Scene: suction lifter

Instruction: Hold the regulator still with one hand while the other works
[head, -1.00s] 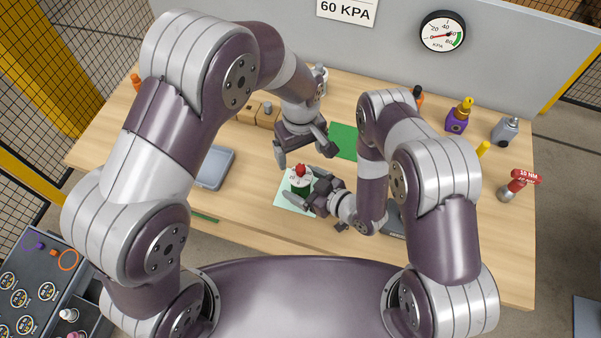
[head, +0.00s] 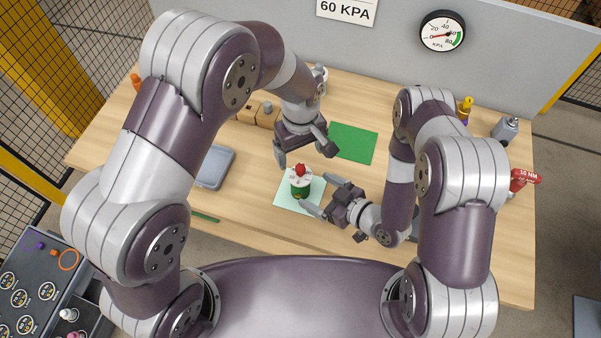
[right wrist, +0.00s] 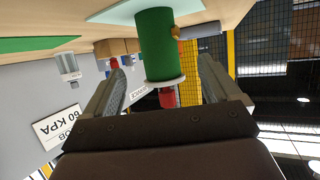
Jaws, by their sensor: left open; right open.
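The regulator (head: 300,187) is a green cylinder with a white disc and a red knob on top. It stands upright on a pale mat (head: 284,198) on the table. My right gripper (head: 315,194) is open just right of it, with its fingers pointing at it. In the right wrist view the regulator (right wrist: 156,45) appears upside down, in line with the gap between the open fingers (right wrist: 160,72). My left gripper (head: 304,157) is open and empty, hanging above and just behind the regulator. Neither gripper appears to grip it.
A pressure gauge (head: 442,32) with a green band and a 60 KPA sign (head: 346,9) are on the back panel. A green mat (head: 353,143) lies behind the regulator. A grey tray (head: 214,167) lies left. A red 10 NM tool (head: 522,179) and bottles stand right.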

